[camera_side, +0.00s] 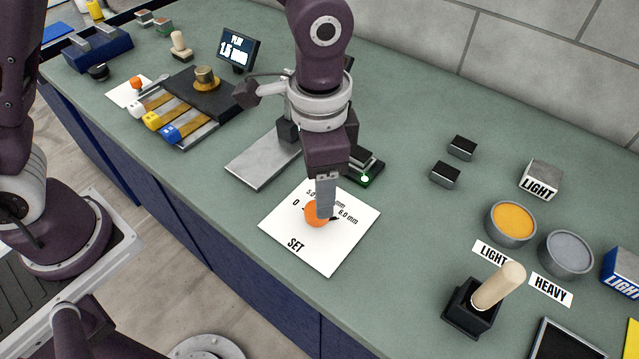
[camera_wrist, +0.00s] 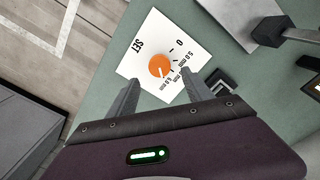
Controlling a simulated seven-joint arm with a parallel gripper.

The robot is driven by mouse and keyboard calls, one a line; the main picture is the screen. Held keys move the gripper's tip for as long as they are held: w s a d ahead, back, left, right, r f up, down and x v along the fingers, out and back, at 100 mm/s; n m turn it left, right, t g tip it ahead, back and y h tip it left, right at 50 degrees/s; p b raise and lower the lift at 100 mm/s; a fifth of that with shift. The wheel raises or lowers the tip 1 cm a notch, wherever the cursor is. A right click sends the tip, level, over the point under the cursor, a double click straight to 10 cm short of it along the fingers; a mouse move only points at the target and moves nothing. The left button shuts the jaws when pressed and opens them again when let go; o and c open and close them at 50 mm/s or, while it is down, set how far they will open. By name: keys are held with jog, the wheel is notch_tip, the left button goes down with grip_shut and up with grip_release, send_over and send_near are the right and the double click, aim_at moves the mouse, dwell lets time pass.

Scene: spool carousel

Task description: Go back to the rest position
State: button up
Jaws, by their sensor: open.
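My gripper (camera_side: 325,205) is over the white SET card (camera_side: 330,258) in the side view, pointing down. Its fingers partly hide an orange knob (camera_side: 314,213) on that card. In the wrist view the gripper (camera_wrist: 160,92) has its two fingers apart with nothing between the tips. The orange knob (camera_wrist: 160,66) lies just beyond the fingertips there, on the white card (camera_wrist: 140,58) with its mm markings. Whether a finger touches the knob cannot be told.
Behind the gripper stands a grey plate (camera_side: 262,160) with a dark post, beside a small box with a green light (camera_side: 365,179). A display (camera_side: 237,50) stands at the back left. Orange (camera_side: 512,222) and grey bowls (camera_side: 566,253) and a wooden-handled tool (camera_side: 497,287) stand right.

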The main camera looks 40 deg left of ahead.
jog(key=a+r+n+t, duration=0.2)
jog(key=a+r, duration=0.4)
jog(key=r, duration=0.1)
jog(key=s+a+r+n+t, duration=0.1)
jog(key=s+a+r+n, duration=0.2)
jog(key=s+a, duration=0.3)
jog(key=s+a+r+n+t, duration=0.2)
jog(key=s+a+r+n, duration=0.1)
jog(key=s+a, duration=0.3)
jog(key=shift+s+a+r+t, duration=0.35)
jog(key=shift+s+r, duration=0.45)
jog(key=shift+s, duration=0.45)
